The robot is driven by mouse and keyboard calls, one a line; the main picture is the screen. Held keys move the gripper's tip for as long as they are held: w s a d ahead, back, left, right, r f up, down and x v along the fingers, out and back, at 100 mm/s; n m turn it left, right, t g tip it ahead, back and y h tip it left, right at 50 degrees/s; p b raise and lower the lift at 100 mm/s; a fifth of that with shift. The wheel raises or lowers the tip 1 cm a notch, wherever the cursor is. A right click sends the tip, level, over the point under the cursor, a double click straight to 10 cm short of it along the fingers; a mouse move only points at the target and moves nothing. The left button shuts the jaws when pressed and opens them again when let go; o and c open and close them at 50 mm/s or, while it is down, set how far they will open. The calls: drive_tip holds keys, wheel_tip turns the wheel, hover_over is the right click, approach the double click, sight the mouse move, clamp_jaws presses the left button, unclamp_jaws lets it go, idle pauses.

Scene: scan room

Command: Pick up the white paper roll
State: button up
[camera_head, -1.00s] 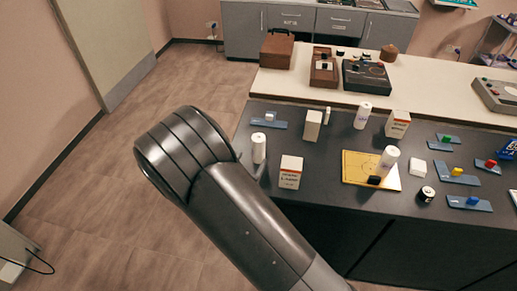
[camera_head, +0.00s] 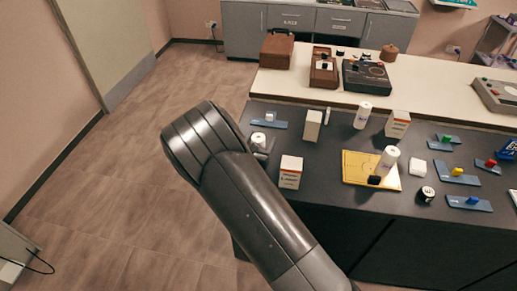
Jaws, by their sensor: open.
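A white paper roll (camera_head: 258,139) stands upright near the left end of the dark counter (camera_head: 325,180). Only its top part shows; my arm hides the lower part. My gripper (camera_head: 263,154) is mostly hidden behind my arm's bent dark link. A small dark piece of it shows right beside the roll, low at its near right side. It is open. I cannot tell whether the roll is between the fingers or touching them.
White boxes (camera_head: 290,172) and (camera_head: 312,125) stand close to the roll's right. A blue holder (camera_head: 268,124) lies behind it. White cylinders (camera_head: 362,115) and (camera_head: 388,160) and a yellow board (camera_head: 357,166) are farther right. Floor at left is clear.

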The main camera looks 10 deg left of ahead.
drive_tip(key=c, duration=1.1)
drive_tip(key=shift+r, duration=0.1)
